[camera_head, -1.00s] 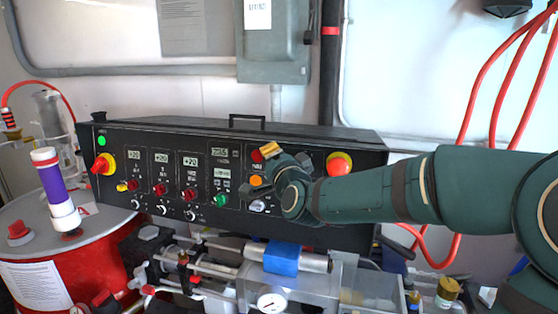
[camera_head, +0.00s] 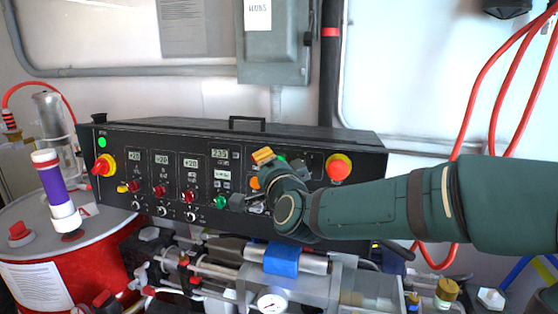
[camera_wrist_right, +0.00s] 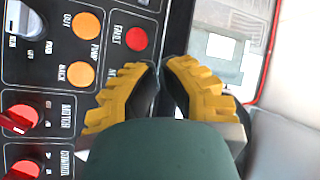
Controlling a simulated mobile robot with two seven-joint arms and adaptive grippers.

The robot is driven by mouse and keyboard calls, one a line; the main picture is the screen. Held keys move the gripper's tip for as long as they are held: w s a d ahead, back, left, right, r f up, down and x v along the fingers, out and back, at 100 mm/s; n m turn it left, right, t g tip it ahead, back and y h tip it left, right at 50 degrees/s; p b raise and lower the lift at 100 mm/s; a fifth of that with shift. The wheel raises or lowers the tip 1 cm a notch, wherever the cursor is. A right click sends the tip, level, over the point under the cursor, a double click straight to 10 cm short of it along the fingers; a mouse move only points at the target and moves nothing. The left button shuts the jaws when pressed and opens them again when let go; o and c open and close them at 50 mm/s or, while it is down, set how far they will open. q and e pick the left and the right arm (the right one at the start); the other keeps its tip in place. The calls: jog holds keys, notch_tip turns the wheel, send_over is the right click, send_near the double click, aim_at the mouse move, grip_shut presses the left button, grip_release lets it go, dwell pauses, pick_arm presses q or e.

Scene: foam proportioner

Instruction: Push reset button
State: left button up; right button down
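The black control panel (camera_head: 135,152) carries several knobs, displays and buttons. No label reading "reset" is legible. My right gripper (camera_head: 264,156) is in front of the panel's right-middle part and hides some controls there. In the right wrist view its two yellow-padded fingers (camera_wrist_right: 160,72) come together, with nothing visible held between them. A red button (camera_wrist_right: 137,39) labelled FAULT lies just beyond and left of the fingertips. Two orange buttons, an upper one (camera_wrist_right: 86,25) and a lower one (camera_wrist_right: 81,75), are farther left. A label beside the left finger is partly hidden. My left gripper is out of view.
A red emergency-stop knob on yellow (camera_head: 339,167) sits right of my gripper. Pipes with a blue block (camera_head: 281,259) and a gauge (camera_head: 271,303) lie below the panel. A red drum (camera_head: 85,262) stands at left. Red hoses (camera_head: 476,100) hang at right.

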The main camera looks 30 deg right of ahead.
jog(key=shift+s+a+r, duration=0.2)
jog(key=shift+s+a, duration=0.5)
jog(key=shift+a, duration=0.15)
dwell(0.3)
